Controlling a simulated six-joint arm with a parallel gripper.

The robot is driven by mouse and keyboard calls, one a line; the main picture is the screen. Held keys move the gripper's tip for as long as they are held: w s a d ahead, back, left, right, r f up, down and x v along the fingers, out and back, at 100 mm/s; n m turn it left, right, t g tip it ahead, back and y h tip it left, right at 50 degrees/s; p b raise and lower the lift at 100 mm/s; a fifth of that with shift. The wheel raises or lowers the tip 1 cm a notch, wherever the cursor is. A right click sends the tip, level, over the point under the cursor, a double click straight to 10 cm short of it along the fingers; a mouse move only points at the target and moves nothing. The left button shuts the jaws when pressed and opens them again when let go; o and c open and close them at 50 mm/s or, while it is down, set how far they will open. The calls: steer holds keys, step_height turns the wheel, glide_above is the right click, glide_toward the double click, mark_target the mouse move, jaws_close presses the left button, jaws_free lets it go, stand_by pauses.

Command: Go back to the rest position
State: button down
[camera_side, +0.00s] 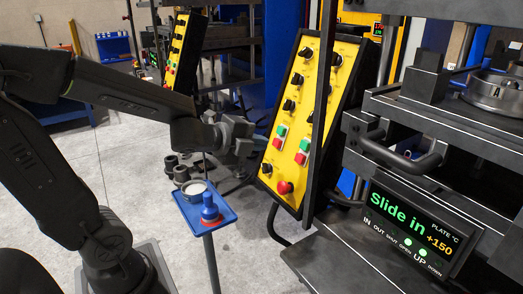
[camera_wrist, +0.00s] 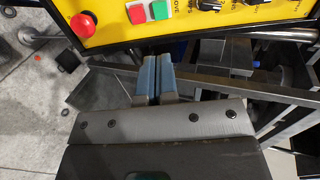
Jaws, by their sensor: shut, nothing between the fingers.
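My gripper (camera_wrist: 155,78) is shut and empty, its two blue fingertips pressed together in the wrist view. In the side view my gripper (camera_side: 262,143) is at the end of the outstretched arm, close to the left edge of the yellow control panel (camera_side: 312,110). In the wrist view the panel (camera_wrist: 185,20) lies just beyond the fingertips, with its red mushroom button (camera_wrist: 83,25), a red button and a green button above them. I cannot tell whether the fingertips touch anything.
A small blue tray (camera_side: 227,217) on a post holds a blue-handled tool (camera_side: 209,208) and a pale round dish (camera_side: 195,188). The press (camera_side: 450,130) stands at the right, its display (camera_side: 415,225) reading "Slide in" and +150. Dark cylindrical parts (camera_side: 180,172) lie behind the tray.

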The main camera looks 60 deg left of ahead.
steer(key=s+d+n+g, duration=0.4)
steer(key=s+n, duration=0.3)
steer(key=n, duration=0.2)
steer(key=s+d+n+g, duration=0.3)
steer(key=s+n+g, duration=0.1)
steer(key=s+n, duration=0.4)
steer(key=shift+s+d+f+n, duration=0.15)
steer(key=shift+d+n, duration=0.2)
steer(key=shift+n, duration=0.05)
steer(key=c, duration=1.8)
jaws_free()
steer(key=shift+c, duration=0.2)
stand_by(0.5)
